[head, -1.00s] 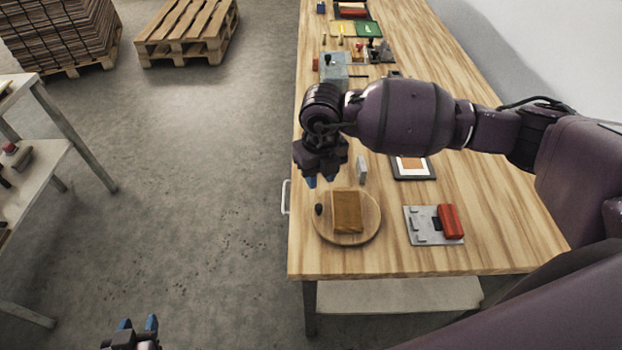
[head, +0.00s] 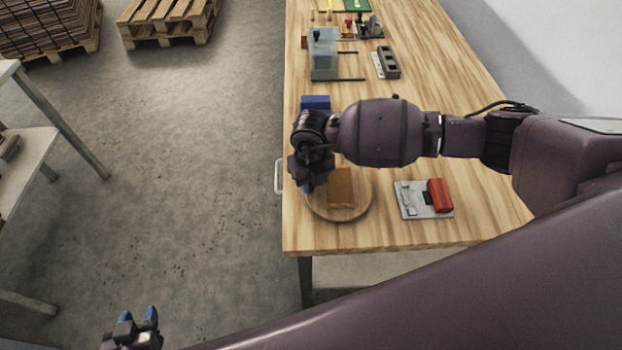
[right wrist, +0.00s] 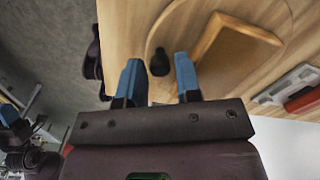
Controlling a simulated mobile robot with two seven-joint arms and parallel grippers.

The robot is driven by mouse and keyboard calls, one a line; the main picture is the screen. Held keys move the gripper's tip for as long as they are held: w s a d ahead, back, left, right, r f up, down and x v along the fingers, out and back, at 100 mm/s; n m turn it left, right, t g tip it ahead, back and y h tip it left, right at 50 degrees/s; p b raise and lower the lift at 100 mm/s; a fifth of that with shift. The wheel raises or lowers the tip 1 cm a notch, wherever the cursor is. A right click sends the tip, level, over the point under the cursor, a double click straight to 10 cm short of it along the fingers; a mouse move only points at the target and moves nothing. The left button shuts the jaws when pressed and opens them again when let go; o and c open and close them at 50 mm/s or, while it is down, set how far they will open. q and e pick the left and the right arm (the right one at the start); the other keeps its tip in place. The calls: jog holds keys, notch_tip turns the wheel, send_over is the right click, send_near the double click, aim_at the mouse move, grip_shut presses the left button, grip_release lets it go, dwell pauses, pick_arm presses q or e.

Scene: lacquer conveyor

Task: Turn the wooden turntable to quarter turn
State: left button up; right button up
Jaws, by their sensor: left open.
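The wooden turntable (head: 325,211) is a round disc near the table's near left corner, with a brown wooden block (head: 341,188) on top. In the right wrist view I see the disc's edge (right wrist: 153,32), the block (right wrist: 235,38) and a black knob (right wrist: 159,63) on the disc. My right gripper (head: 306,186) is at the disc's left rim. In the right wrist view its two blue fingers (right wrist: 158,76) are apart, with the knob between or just beyond their tips; contact does not show. My left gripper (head: 138,315) is open and empty, low over the floor.
A grey plate with a red block (head: 439,195) lies right of the turntable. A white handle (head: 279,176) sticks out at the table's left edge.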

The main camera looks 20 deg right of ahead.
jog(key=shift+f, duration=0.1)
grip_shut()
dwell(0.3)
